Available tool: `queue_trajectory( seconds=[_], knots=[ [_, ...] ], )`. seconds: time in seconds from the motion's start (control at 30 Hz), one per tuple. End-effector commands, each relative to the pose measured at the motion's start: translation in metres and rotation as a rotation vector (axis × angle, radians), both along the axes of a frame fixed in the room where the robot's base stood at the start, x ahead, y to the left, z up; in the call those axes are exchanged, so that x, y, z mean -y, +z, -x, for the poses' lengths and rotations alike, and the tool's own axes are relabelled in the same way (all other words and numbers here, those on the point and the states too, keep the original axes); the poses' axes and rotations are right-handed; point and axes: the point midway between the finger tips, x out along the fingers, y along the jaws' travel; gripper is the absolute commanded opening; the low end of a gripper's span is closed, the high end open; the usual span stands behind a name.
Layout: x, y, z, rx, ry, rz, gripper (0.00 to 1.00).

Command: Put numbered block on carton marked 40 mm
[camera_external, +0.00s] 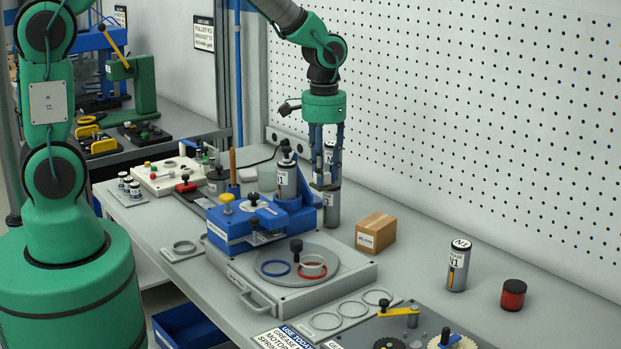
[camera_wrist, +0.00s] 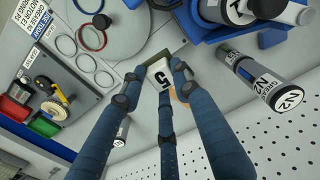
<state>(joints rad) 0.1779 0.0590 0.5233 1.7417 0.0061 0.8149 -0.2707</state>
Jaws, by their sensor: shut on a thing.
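The numbered block (camera_wrist: 159,73) shows a white face with a dark 5 in the wrist view, held between my blue fingers. My gripper (camera_wrist: 160,84) is shut on it. In the external view my gripper (camera_external: 325,180) points down, with the block partly hidden at its fingertips, in front of a grease canister. The carton marked 40 mm (camera_external: 375,234) is a small brown box on the bench, right of and lower in the picture than my gripper. In the wrist view only a bit of orange-brown shows behind the fingers, perhaps the carton.
A grease canister (camera_external: 331,208) stands close behind my gripper. A blue fixture (camera_external: 235,237) holding another canister is at left. A grey plate with rings (camera_external: 345,277) lies in front. An N1 canister (camera_external: 458,267) and a red-black jar (camera_external: 513,296) stand right, with bare bench around them.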

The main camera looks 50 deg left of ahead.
Motion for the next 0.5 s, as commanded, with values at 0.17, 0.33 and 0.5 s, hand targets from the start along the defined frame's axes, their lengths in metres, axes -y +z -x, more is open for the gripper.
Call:
queue_trajectory(
  seconds=[0.17, 0.33, 0.5],
  knots=[
    [-0.001, -0.049, 0.001, -0.004, 0.0, -0.001, 0.0],
    [0.0, -0.07, 0.0, -0.001, 0.0, 0.0, 0.0],
    [0.0, -0.074, 0.0, 0.0, 0.0, 0.0, 0.0]
  ],
)
